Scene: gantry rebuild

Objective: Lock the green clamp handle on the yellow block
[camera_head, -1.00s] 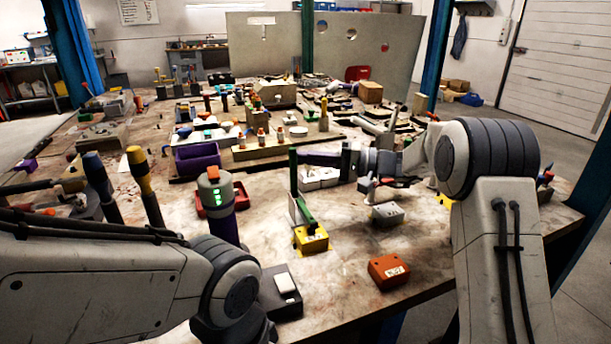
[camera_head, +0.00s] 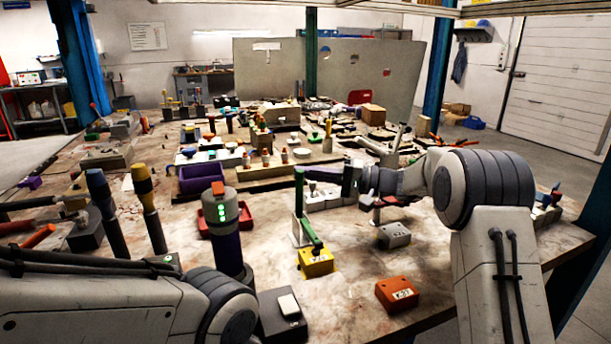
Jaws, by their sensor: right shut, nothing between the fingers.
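The yellow block (camera_head: 316,265) sits on the table near the middle of the head view. The green clamp handle (camera_head: 300,194) stands upright above it, with a green bar slanting down to the block's top. A light metal plate shows beside the bar. My right gripper (camera_head: 312,174) reaches in from the right, its dark fingers shut and empty, close to the upper part of the handle. I cannot tell whether they touch it.
An orange block (camera_head: 397,294) and a grey block (camera_head: 394,236) sit right of the yellow one. A dark cylinder with green lights (camera_head: 228,232) stands left, by a red tray (camera_head: 250,221). A purple bin (camera_head: 203,181) lies behind. The table front between yellow and orange blocks is clear.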

